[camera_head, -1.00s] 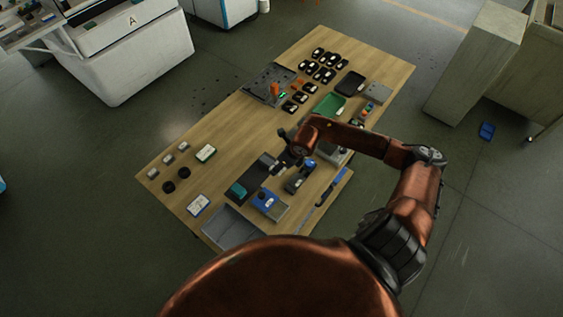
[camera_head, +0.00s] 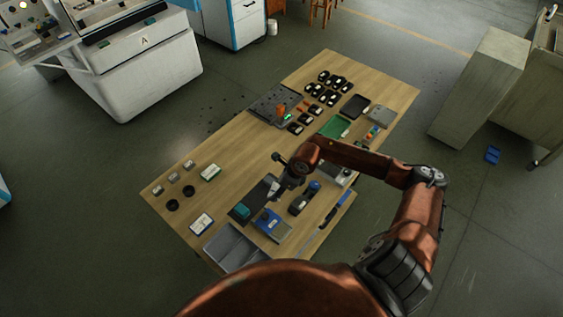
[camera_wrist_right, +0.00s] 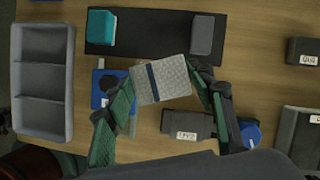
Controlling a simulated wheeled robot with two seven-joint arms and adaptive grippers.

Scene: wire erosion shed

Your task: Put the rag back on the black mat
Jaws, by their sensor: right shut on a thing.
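The rag (camera_wrist_right: 161,83) is a light grey woven piece with a dark blue stripe. My right gripper (camera_wrist_right: 164,78) is shut on it, and it lies flat between the green-padded fingers. The black mat (camera_wrist_right: 150,38) is just beyond the rag in the right wrist view. A teal block (camera_wrist_right: 101,28) stands on its left part and a grey block (camera_wrist_right: 202,34) on its right part. In the head view my right gripper (camera_head: 277,186) is over the table beside the black mat (camera_head: 256,195). The rag is hard to make out there. My left gripper is not in view.
A grey compartment tray (camera_wrist_right: 42,82) lies left of the mat in the wrist view. A blue device (camera_wrist_right: 101,92) and a grey labelled tool (camera_wrist_right: 188,123) lie near the fingers. The table's middle (camera_head: 225,150) is clear in the head view.

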